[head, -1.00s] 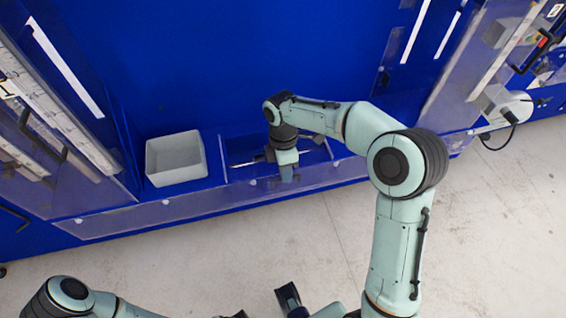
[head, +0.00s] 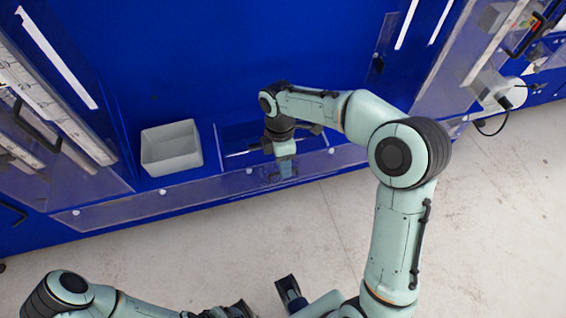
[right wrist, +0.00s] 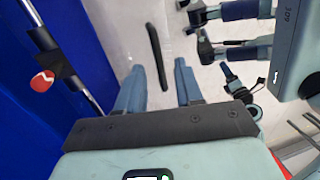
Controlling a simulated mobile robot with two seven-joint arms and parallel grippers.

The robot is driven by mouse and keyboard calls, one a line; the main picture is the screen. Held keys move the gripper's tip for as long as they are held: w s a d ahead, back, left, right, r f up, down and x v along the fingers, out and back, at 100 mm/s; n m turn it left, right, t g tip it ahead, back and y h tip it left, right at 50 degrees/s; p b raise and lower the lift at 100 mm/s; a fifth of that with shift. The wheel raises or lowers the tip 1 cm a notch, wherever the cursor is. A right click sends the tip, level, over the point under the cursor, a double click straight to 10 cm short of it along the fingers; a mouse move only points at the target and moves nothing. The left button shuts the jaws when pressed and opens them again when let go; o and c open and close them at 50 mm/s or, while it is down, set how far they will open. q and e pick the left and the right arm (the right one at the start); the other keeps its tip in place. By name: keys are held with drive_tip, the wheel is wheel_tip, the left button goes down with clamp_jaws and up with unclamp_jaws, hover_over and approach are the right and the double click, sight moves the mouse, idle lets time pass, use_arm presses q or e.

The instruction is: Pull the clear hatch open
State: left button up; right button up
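The clear hatch (head: 130,208) is a long transparent panel along the lower front edge of the blue machine, and it looks closed. My right gripper (head: 281,176) reaches down to this panel from above. In the right wrist view, its two blue-grey fingers (right wrist: 158,68) are apart. A black bar handle (right wrist: 152,42) shows between the fingertips and runs on past them; I cannot tell whether either finger touches it. My left arm comes in at the bottom left of the head view, and its gripper end is too cropped to read.
A grey open bin (head: 171,149) stands on the blue ledge left of my right gripper. Clear pale floor (head: 480,230) lies in front of the machine.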

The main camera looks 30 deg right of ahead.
wheel_tip(320, 180, up, 12)
drive_tip(key=w+p, duration=0.2)
drive_tip(key=shift+w+d+r, duration=0.2)
drive_tip(key=shift+d+r, duration=0.05)
drive_tip(key=shift+d, duration=0.05)
idle(0.3)
